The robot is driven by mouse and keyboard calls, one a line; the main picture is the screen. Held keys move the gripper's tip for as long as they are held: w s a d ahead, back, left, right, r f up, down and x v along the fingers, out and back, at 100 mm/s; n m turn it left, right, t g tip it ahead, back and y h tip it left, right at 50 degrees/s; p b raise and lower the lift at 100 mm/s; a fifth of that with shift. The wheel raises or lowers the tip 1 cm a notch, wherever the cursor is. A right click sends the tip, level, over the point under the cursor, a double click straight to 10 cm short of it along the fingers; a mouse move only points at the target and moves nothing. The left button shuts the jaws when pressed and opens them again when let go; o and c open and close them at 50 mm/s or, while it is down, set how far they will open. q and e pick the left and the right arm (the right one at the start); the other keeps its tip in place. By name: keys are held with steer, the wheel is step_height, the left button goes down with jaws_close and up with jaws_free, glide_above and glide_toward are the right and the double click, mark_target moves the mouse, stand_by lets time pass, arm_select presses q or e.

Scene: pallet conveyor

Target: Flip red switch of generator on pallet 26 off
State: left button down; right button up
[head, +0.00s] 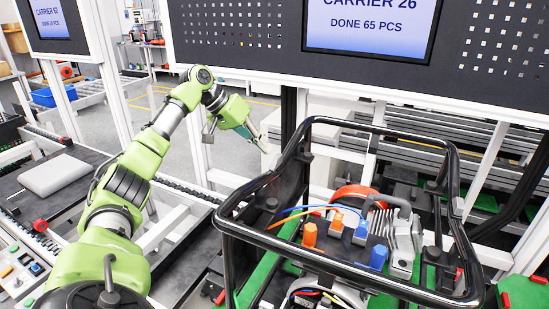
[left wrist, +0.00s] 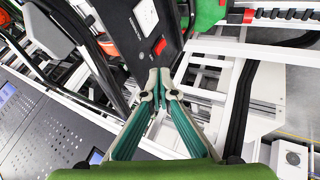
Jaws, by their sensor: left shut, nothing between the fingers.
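The generator (head: 231,226) has a black tube frame and stands on the pallet under the screen reading CARRIER 26. Its red switch (left wrist: 160,46) shows in the left wrist view on a black panel (left wrist: 130,35), beside a white socket plate. I cannot make out the switch in the head view. My left gripper (head: 263,147) is shut and empty, beside the far left corner of the generator frame. In the left wrist view its fingertips (left wrist: 161,76) appear just below the switch; I cannot tell whether they touch the panel. My right gripper is not in view.
The screen board (head: 240,35) spans the back above the conveyor. White posts and rails (left wrist: 215,47) stand close around the gripper. Orange and blue connectors (head: 310,234) sit inside the frame. A control panel with buttons (head: 25,265) is at the lower left.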

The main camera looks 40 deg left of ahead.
arm_select(q)
steer(key=shift+v, duration=1.6)
steer(key=shift+f, duration=0.1)
